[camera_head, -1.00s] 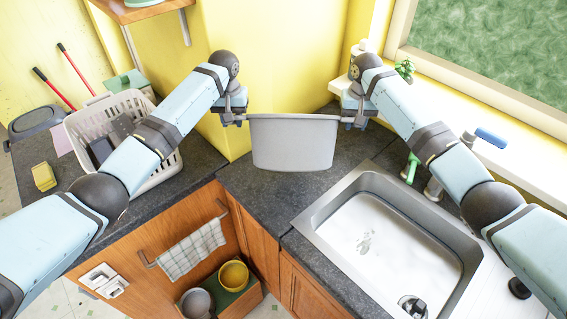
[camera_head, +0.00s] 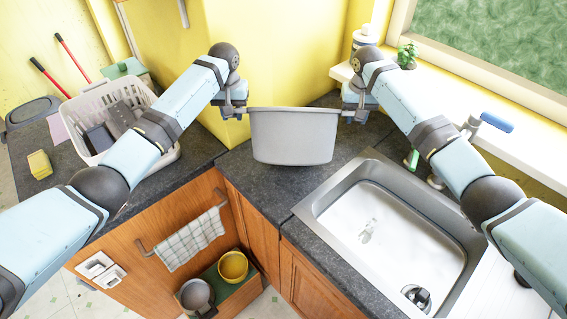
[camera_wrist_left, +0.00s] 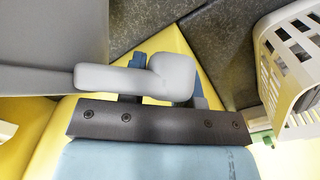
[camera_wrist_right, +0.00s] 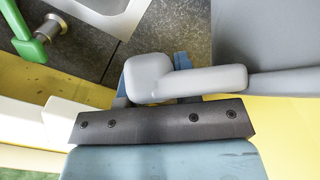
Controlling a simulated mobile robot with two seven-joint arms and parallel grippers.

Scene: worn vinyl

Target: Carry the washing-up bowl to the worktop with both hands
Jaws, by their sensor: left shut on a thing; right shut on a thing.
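The grey washing-up bowl (camera_head: 292,138) hangs upright between my two grippers in the head view, in front of the yellow corner wall. It is over the dark worktop (camera_head: 262,185) at the corner, left of the sink; I cannot tell whether its base touches. My left gripper (camera_head: 240,110) is shut on the bowl's left handle, which fills the left wrist view (camera_wrist_left: 140,78). My right gripper (camera_head: 348,112) is shut on its right handle, seen in the right wrist view (camera_wrist_right: 185,82). The bowl's inside is hidden.
The steel sink (camera_head: 400,230) is right of the bowl. A white crate (camera_head: 90,115) with dark things stands on the left worktop by a yellow sponge (camera_head: 39,165). A green plant (camera_head: 407,55) and a white bottle (camera_head: 365,36) stand on the sill. Worktop in front of the bowl is clear.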

